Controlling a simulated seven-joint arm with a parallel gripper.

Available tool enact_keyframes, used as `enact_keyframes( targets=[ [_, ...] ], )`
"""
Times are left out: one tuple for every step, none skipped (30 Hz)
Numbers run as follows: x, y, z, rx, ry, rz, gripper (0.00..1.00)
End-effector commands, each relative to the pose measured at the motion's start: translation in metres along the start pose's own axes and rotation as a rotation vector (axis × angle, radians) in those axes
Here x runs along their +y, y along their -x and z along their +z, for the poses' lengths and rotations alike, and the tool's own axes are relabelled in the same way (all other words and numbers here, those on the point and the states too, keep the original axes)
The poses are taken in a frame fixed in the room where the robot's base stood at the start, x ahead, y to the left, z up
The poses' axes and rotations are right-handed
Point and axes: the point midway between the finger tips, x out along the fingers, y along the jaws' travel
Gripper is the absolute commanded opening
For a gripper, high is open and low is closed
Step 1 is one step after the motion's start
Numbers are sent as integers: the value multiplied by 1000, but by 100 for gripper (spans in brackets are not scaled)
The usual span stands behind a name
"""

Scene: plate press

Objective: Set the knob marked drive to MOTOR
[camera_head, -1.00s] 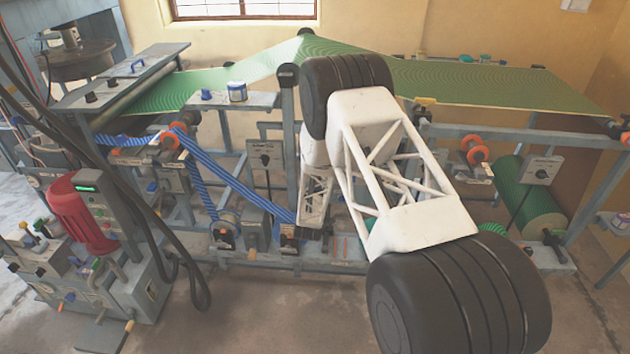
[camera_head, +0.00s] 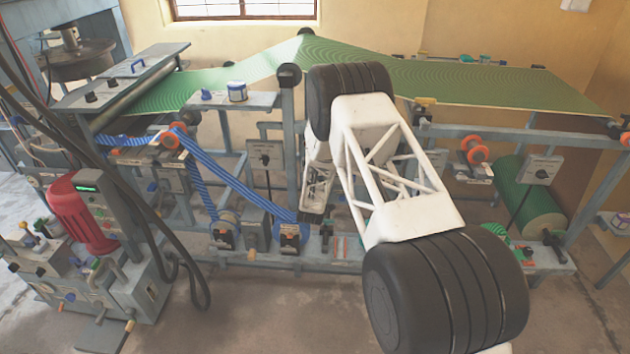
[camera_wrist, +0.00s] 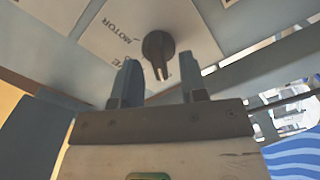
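In the wrist view a dark round knob (camera_wrist: 158,47) with a narrow bar sits on a pale plate (camera_wrist: 95,25). The word MOTOR is printed on the plate, up and left of the knob, with part of another word below it. The knob's bar extends downward in the picture, not toward MOTOR. My gripper (camera_wrist: 160,72) is open, with a finger on each side below the knob and the bar's lower end near the gap. I see no clear contact. In the head view my gripper (camera_head: 311,214) is small and partly hidden by my arm.
A grey machine frame (camera_head: 285,105) surrounds the gripper, with beams close by in the wrist view. Blue striped webbing (camera_head: 240,185) runs left of my arm. Other plates with knobs stand at the left (camera_head: 264,155) and right (camera_head: 541,170).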

Motion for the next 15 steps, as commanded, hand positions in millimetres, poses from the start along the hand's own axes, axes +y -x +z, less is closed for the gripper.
enact_keyframes(
  targets=[
    [0,-2,0,0,0,0,39],
    [0,-3,0,0,0,0,39],
    [0,-3,0,0,0,1,39],
    [0,-4,0,0,0,1,39],
    [1,-4,0,1,0,1,39],
    [1,-4,0,1,0,1,39],
    [1,-4,0,1,0,1,39],
    [1,-4,0,1,0,1,39],
    [1,-4,0,1,0,1,39],
    [1,-4,0,1,0,1,39],
    [1,-4,0,1,0,1,39],
    [1,-4,0,1,0,1,36],
    [1,-4,0,1,0,1,32],
    [1,-4,0,1,0,1,27],
    [1,-4,0,1,0,1,21]
  ],
)
